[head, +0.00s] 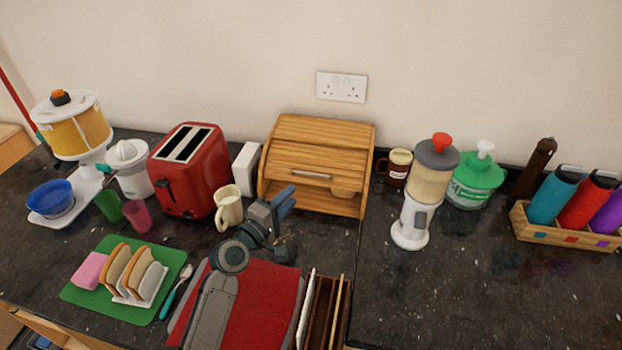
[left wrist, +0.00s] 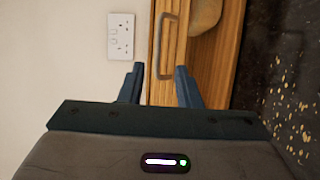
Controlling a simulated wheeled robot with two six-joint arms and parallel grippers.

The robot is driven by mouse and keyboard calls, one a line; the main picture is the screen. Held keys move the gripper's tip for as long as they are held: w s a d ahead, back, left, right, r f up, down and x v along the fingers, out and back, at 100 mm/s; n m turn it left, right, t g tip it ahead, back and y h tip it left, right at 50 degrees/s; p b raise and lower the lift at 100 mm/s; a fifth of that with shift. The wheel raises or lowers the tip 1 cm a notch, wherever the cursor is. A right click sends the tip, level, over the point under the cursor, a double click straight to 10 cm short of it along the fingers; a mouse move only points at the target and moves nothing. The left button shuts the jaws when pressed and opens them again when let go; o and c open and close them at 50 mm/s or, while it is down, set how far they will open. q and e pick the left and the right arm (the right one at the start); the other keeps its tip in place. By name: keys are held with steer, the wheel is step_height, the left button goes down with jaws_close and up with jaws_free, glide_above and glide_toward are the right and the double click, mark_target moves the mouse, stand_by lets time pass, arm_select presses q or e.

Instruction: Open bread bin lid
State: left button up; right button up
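The wooden bread bin (head: 316,190) stands against the wall at the middle of the head view. Its slatted roll lid (head: 322,160) carries a metal bar handle (head: 311,174). The lower front is open below the lid, and a loaf (head: 343,191) shows inside. In the left wrist view the handle (left wrist: 167,45) lies ahead, between the lines of the fingers, with the loaf (left wrist: 205,14) beyond it. My left gripper (head: 286,197) is open and empty in front of the bin; it also shows in the left wrist view (left wrist: 160,82). My right gripper is not visible.
A red toaster (head: 190,175) and cream jug (head: 228,207) stand left of the bin. A brown mug (head: 397,167) and white dispenser (head: 411,224) stand right. A red mat (head: 268,300) and wooden rack (head: 325,315) lie in front. Dark counter at right front is clear.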

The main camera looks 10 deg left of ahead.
arm_select(q)
steer(key=p, duration=0.2)
glide_toward(317, 160)
steer(key=w+d, duration=0.2)
steer(key=d, duration=0.1)
steer(key=shift+f, duration=0.1)
steer(key=shift+c, duration=0.2)
jaws_close()
